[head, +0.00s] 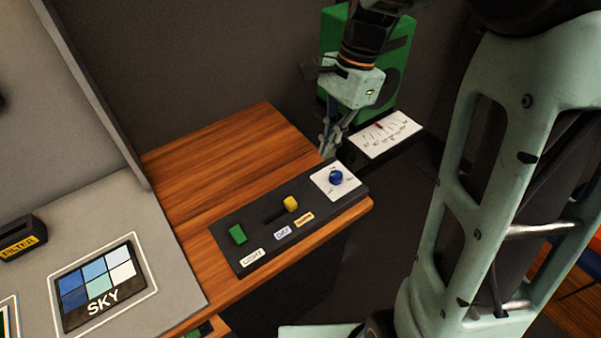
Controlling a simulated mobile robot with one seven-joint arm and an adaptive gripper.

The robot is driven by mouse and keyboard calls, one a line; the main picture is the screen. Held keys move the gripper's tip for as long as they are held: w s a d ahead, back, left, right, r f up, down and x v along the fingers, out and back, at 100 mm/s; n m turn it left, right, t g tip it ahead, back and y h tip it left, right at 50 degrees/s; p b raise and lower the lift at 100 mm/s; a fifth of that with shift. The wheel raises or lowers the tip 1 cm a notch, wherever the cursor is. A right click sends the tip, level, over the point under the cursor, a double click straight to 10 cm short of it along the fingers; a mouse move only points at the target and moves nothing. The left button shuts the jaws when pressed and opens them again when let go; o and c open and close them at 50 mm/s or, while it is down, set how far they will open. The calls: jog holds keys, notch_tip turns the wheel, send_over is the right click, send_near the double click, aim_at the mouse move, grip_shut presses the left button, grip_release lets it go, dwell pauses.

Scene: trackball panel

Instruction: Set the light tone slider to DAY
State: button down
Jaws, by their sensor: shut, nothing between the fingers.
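The slider's yellow knob (291,203) stands on a dark panel (258,215) at the front right of a wooden table. It sits at the right end of its short slot, nearest the small yellow label (304,220), whose text is too small to read. The pale blue DAY label (283,233) lies to the left of that one, near the slot's left part. My gripper (330,150) points down behind the panel's right end, beyond the blue dial and apart from the slider knob. Its fingers are shut and empty; the tips are small in the picture.
The panel also bears a green switch (237,234) with a LIGHT label (254,258) and a blue dial knob (336,177). The wood (225,155) behind the panel is clear.

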aim_at(291, 204)
dwell(0.3)
jog(key=x, duration=0.9)
jog(key=shift+s+a+f+b, duration=0.15)
jog(key=shift+f+b, duration=0.1)
jog(key=shift+b, duration=0.1)
jog(key=a, duration=0.1)
jog(key=s+a, duration=0.1)
jog(key=shift+s+a+f, duration=0.2)
jog(key=shift+s+a, duration=0.35)
jog(key=shift+a, duration=0.15)
jog(key=shift+s+a+p, duration=0.2)
jog(key=shift+s+a, duration=0.35)
jog(key=shift+a, duration=0.2)
jog(key=shift+s+a+p, duration=0.25)
jog(key=shift+s+a, duration=0.25)
jog(key=shift+a, duration=0.3)
jog(key=shift+s+a+p, duration=0.2)
jog(key=shift+s+a, duration=0.35)
jog(key=shift+a, duration=0.2)
